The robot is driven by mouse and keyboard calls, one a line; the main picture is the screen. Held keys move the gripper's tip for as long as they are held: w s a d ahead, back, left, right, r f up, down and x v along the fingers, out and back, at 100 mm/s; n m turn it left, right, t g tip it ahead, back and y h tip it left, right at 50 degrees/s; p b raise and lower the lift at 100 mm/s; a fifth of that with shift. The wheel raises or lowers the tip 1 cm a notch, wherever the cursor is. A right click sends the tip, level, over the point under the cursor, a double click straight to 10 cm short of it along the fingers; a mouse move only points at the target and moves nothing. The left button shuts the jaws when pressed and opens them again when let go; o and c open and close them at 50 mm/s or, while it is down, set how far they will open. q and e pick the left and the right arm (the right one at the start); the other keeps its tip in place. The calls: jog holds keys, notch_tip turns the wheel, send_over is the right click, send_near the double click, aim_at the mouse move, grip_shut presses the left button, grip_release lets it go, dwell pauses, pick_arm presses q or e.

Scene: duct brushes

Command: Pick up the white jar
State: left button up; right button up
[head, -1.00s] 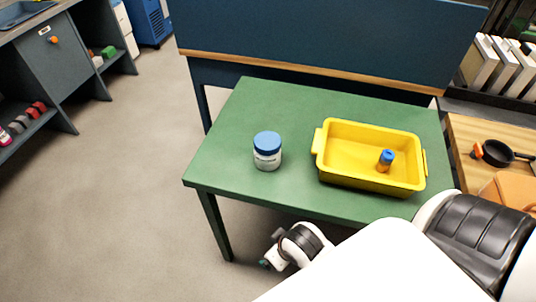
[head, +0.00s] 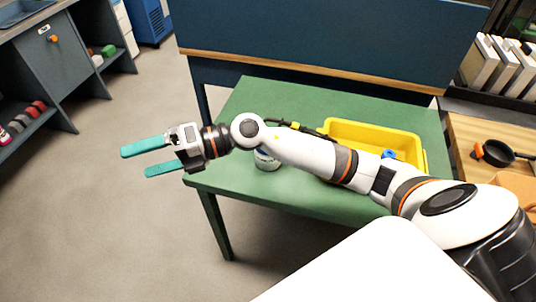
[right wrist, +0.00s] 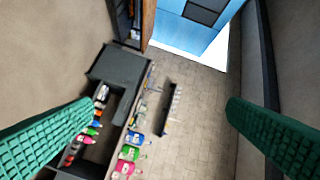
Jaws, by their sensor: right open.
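The white jar (head: 266,161) stands on the green table (head: 300,203). In the head view my right arm passes in front of it and hides its blue lid and most of its body; only a lower part shows. My right gripper (head: 148,158) is open and empty, with teal fingers pointing left. It is past the table's left edge, to the left of the jar and apart from it. In the right wrist view the teal fingers are wide apart (right wrist: 160,132), with no jar between them. My left gripper is not in view.
A yellow tray (head: 340,124) stands on the table's right half, partly behind my right arm, with a blue-topped small bottle (head: 389,154) in it. A dark blue panel (head: 330,40) rises behind the table. A wooden surface with a black pan (head: 497,152) is at right.

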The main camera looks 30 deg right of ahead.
jog(key=d+f+n+g+h, duration=0.2)
jog(key=d+f+n+h, duration=0.1)
jog(key=f+h, duration=0.1)
jog(key=g+h, duration=0.3)
jog(key=h, duration=1)
send_over(264, 161)
jog(key=w+d, duration=0.2)
jog(key=d, duration=0.1)
jog(key=f, duration=0.3)
jog(key=shift+a+f+m, duration=0.2)
jog(key=shift+m, duration=0.2)
jog(key=f, duration=0.2)
jog(key=f+p, duration=0.1)
jog(key=f, duration=0.3)
jog(key=shift+d, duration=0.25)
jog(key=shift+w+f+p, duration=0.2)
jog(key=shift+f+p, duration=0.75)
jog(key=shift+f, duration=1.9)
jog(key=c, duration=1.1)
